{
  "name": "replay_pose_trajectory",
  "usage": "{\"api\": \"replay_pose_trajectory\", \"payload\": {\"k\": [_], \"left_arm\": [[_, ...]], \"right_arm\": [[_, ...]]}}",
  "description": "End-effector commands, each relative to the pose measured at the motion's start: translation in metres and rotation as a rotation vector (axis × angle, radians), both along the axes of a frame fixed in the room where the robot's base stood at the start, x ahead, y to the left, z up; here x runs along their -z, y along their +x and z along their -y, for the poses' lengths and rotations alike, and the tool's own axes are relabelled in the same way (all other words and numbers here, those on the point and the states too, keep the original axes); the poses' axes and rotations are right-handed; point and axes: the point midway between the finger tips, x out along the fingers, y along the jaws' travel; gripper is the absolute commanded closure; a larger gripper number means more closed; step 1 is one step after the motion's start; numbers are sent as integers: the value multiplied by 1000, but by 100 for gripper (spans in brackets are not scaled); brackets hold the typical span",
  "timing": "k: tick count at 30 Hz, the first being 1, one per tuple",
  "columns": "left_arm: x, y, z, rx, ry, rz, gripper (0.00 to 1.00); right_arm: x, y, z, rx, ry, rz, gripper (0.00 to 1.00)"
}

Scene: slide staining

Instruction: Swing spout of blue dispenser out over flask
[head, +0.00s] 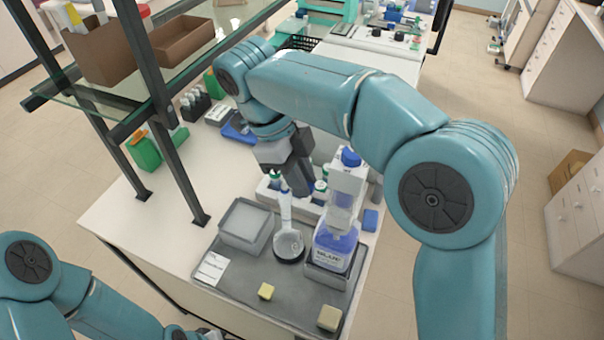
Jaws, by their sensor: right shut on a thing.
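The blue dispenser (337,246) is a bottle of blue liquid with a pale upper body and a blue cap (350,157), standing upright in a grey holder on a dark tray. The flask (288,245) is clear, round and long-necked, and stands upright just left of the dispenser. My right gripper (301,190) comes down from behind, between the flask's neck and the dispenser's upper part. It is shut on the dispenser's spout, which its fingers mostly hide. I cannot tell the spout's exact direction. My left arm shows at the lower left; its gripper is out of view.
The dark tray (245,277) also holds a grey open box (245,224), a white label card (210,268) and two yellowish blocks (266,291) (329,318). A rack with bottles (268,188) stands behind. A glass shelf unit (185,170) rises at left.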

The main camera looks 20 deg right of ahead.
Motion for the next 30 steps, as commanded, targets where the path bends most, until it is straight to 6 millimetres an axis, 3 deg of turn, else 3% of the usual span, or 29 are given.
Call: {"api": "replay_pose_trajectory", "payload": {"k": [7,8,9,10,20,30], "left_arm": [[0,0,0,0,0,0,57],[0,0,0,0,0,0,57],[0,0,0,0,0,0,57],[0,0,0,0,0,0,57],[-1,0,0,0,0,0,57],[-9,0,0,0,0,0,57]], "right_arm": [[-1,1,-1,1,1,3,100],[-1,1,-1,1,1,3,72],[-1,1,-1,2,2,3,59],[-1,1,-1,2,2,3,55],[-4,3,-2,4,1,2,55],[-52,15,-17,3,2,3,55]]}}
